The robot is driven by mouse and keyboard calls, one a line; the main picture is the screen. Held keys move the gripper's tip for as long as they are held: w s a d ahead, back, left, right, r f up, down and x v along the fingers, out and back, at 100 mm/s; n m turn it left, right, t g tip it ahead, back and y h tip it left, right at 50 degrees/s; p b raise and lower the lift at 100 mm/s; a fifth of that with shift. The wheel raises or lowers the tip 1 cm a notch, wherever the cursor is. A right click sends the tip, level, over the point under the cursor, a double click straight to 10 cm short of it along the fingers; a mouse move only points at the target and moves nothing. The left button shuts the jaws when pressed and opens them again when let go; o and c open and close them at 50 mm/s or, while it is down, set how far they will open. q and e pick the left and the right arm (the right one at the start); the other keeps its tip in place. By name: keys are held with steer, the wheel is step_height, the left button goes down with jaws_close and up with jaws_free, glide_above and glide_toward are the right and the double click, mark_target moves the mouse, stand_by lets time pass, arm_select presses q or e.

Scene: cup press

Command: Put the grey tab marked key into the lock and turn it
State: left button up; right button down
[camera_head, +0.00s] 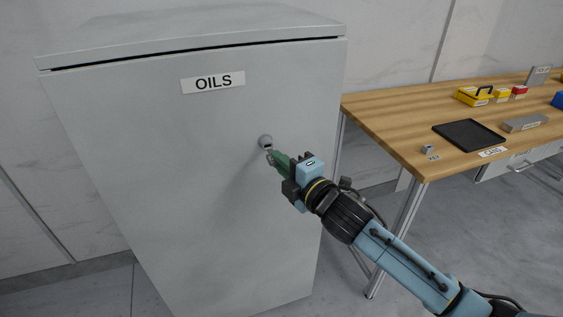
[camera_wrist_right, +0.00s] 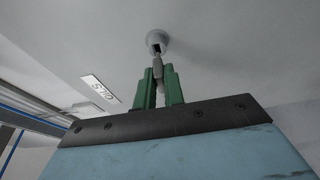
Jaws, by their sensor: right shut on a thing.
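A grey cabinet (camera_head: 170,170) with a label reading OILS (camera_head: 213,82) stands at the left. Its round grey lock (camera_head: 265,142) sits on the front below the label; the right wrist view shows the lock (camera_wrist_right: 157,42) with a dark slot. My right gripper (camera_head: 273,157) is at the lock, its green fingers shut on a small grey key (camera_wrist_right: 158,68). The key's far end is at the lock's slot; I cannot tell how far it is in. The fingers hide part of the key. My left gripper is not in view.
A wooden table (camera_head: 385,115) stands at the right, with a black tray (camera_head: 468,134), a grey block (camera_head: 524,122) and yellow boxes (camera_head: 474,96) on it. A small grey item (camera_head: 427,149) is near its front corner. The floor between cabinet and table is clear.

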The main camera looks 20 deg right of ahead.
steer(key=shift+p, duration=0.3)
steer(key=shift+w, duration=0.15)
stand_by(0.5)
steer(key=shift+w, duration=0.3)
steer(key=shift+w+a, duration=0.1)
steer(key=shift+w, duration=1.15)
steer(key=c, duration=1.4)
jaws_free()
